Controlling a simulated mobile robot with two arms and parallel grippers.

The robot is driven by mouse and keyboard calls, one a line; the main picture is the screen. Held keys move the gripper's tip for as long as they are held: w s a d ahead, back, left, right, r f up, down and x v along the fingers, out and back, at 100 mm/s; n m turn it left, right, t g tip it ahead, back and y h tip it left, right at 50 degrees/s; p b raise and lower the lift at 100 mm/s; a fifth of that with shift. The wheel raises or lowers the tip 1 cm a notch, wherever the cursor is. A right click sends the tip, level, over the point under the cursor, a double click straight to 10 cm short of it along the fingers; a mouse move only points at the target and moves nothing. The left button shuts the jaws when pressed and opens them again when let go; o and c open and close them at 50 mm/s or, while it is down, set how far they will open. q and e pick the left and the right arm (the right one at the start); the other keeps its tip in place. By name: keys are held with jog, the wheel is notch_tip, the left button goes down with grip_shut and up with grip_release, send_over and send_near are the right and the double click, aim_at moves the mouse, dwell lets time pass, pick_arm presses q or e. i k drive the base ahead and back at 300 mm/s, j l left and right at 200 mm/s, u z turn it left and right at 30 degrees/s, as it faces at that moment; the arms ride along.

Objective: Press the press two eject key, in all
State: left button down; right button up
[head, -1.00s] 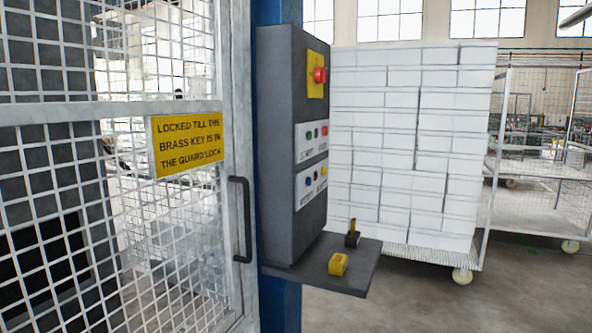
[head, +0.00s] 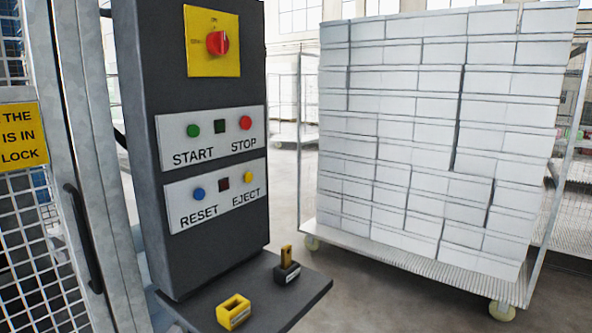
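In the head view a dark grey control box (head: 185,70) stands in front of me, left of the middle. Its lower white panel (head: 217,205) carries a blue button (head: 199,194) over the word RESET, a small dark red square, and a yellow button (head: 248,177) over the word EJECT. The upper white panel (head: 175,155) has a green START button (head: 193,130) and a red STOP button (head: 245,122). I cannot read a press number on the box. Neither of my grippers is in view.
A red rotary switch (head: 218,43) sits above the panels. A shelf (head: 290,315) below bears a yellow block (head: 233,311) and a black holder (head: 287,273) with a brass-coloured piece. A mesh guard door with a handle (head: 83,238) is left; a cart of white blocks (head: 430,130) is behind, right.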

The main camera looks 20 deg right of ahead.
aim_at(248, 176)
jog(key=i+l, duration=0.1)
jog(key=l, duration=0.95)
jog(key=i+l, duration=0.1)
jog(key=l, duration=0.95)
